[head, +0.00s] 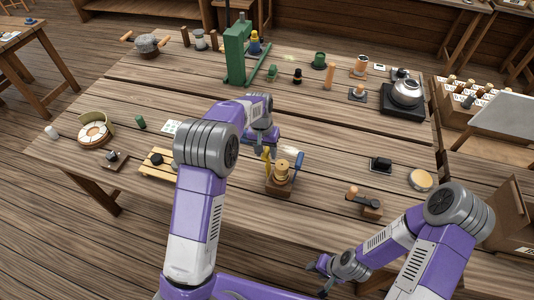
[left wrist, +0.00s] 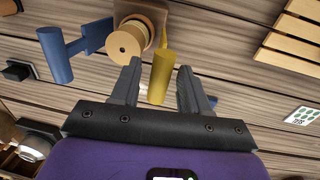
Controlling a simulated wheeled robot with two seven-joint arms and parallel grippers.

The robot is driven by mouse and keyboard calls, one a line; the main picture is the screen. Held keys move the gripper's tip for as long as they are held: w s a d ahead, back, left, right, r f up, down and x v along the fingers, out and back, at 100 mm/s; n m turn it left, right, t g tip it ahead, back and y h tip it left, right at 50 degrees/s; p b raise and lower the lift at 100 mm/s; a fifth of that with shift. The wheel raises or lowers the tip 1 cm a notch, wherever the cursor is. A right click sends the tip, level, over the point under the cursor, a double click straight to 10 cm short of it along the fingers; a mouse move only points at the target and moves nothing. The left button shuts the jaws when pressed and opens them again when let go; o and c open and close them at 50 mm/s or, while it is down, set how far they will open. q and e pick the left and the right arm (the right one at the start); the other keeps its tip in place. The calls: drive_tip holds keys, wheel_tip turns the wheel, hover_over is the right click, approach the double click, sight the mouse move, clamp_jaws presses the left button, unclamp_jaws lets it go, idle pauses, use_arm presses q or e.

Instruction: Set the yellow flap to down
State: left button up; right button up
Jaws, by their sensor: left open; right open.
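The yellow flap (head: 266,155) stands upright at the left side of a wooden block with a brass-coloured spool (head: 281,170). A blue flap (head: 298,162) stands up on the block's right side. In the left wrist view the yellow flap (left wrist: 162,72) lies between the two fingers of my left gripper (left wrist: 160,85), with gaps at both sides. My left gripper is open and just behind the yellow flap in the head view; its fingers are mostly hidden there. My right gripper (head: 322,275) is open and empty, low near the table's front edge.
A wooden slatted rack (head: 158,165) lies left of the block. A wooden piece with a peg (head: 364,202) stands at the right front, with a black item (head: 380,165) behind it. A green press (head: 238,50) stands at the back. Bare planks lie right of the block.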

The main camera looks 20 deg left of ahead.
sight(268, 163)
use_arm(q)
drive_tip(key=shift+d+f, duration=0.1)
drive_tip(key=shift+f, duration=1.05)
drive_tip(key=shift+w, duration=0.1)
clamp_jaws()
